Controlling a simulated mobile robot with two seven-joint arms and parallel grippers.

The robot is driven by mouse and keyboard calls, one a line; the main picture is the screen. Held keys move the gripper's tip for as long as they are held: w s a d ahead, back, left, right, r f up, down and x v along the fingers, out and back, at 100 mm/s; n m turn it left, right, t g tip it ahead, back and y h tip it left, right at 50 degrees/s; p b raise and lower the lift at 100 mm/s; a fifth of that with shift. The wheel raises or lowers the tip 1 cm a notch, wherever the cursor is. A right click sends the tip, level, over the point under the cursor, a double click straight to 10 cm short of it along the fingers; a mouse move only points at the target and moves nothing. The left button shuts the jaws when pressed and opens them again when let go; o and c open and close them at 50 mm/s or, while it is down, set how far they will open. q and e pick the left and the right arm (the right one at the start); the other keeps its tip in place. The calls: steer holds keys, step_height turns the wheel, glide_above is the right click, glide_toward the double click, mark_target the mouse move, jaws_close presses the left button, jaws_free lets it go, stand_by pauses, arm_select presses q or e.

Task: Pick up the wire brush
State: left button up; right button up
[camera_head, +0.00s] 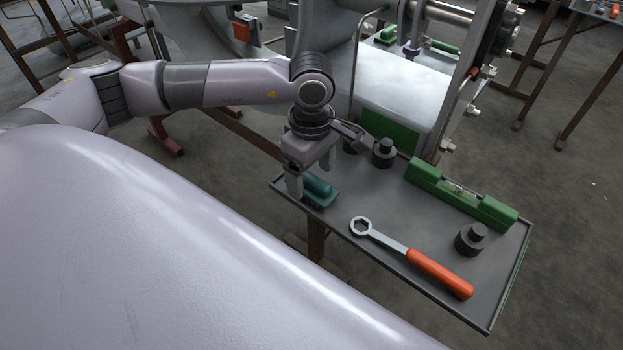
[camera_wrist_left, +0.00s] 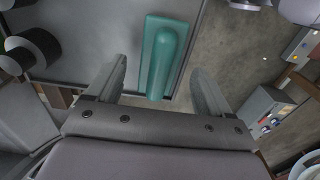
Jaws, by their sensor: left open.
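The wire brush appears to be the teal block with a rounded handle (camera_head: 320,187), lying at the left end of the grey tray table (camera_head: 374,212); no bristles show. My left gripper (camera_head: 308,180) is open and points down over the brush, partly covering it in the head view. In the left wrist view the teal brush (camera_wrist_left: 162,62) lies ahead, between the lines of the two open fingers (camera_wrist_left: 160,78), with nothing held. Whether the fingertips are level with the handle is hard to tell. My right gripper is not in view.
A wrench with an orange handle (camera_head: 440,273) lies at the tray's front. A green level-like tool (camera_head: 460,193) lies along the back edge. Dark cylindrical pieces stand at the right (camera_head: 471,239) and back (camera_head: 383,153). A large metal machine (camera_head: 405,90) stands behind.

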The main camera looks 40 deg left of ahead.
mark_target(311, 177)
arm_select(q)
steer(key=shift+f, duration=0.75)
steer(key=c, duration=1.2)
steer(key=shift+r, duration=0.2)
step_height(311, 177, up, 20)
steer(key=shift+f, duration=0.15)
steer(key=shift+o, duration=1.3)
steer(key=shift+c, duration=0.5)
